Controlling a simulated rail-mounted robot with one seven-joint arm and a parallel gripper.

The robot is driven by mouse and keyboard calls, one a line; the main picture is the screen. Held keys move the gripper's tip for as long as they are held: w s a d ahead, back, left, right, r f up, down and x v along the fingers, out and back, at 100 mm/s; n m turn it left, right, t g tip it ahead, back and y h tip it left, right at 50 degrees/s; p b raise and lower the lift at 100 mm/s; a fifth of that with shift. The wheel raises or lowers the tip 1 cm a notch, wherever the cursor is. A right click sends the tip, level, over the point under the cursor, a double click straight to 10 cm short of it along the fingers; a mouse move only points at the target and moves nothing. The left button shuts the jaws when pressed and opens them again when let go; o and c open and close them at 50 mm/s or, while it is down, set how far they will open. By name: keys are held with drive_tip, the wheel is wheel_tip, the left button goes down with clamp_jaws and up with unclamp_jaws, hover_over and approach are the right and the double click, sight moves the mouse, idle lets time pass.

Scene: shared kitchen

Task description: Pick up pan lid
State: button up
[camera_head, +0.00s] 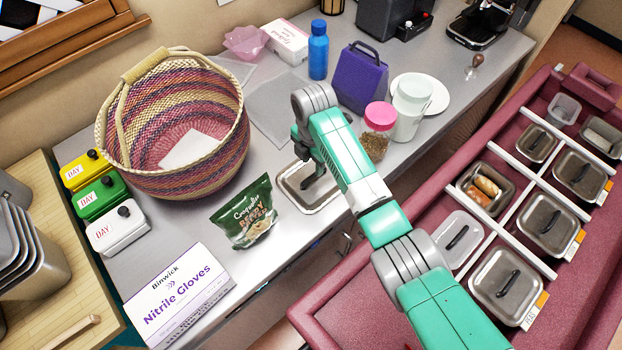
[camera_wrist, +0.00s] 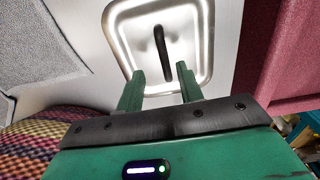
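A silver, rounded-square pan lid (camera_head: 293,197) with a dark bar handle lies flat near the front edge of the grey counter. My arm hides part of it in the head view. It also shows in the wrist view (camera_wrist: 193,27), with its black handle (camera_wrist: 161,45) running toward my fingers. My gripper (camera_wrist: 159,76) is open and empty, its two green fingers apart. The near end of the handle shows between the fingertips, but I cannot tell the height gap. In the head view my gripper (camera_head: 305,160) is over the lid.
A snack bag (camera_head: 243,215) stands left of the lid, and a woven basket (camera_head: 175,130) is behind it. A pink-lidded jar (camera_head: 378,130) stands to the right. A red cart (camera_head: 360,300) with several lidded pans is in front.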

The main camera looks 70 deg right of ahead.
sight(314, 175)
drive_tip(key=f, duration=0.4)
drive_tip(key=shift+s+a+f+b, duration=0.2)
drive_tip(key=shift+s+f+b, duration=0.1)
drive_tip(key=shift+s+b, duration=0.05)
drive_tip(key=shift+w+f, duration=0.1)
drive_tip(key=shift+f, duration=0.1)
clamp_jaws()
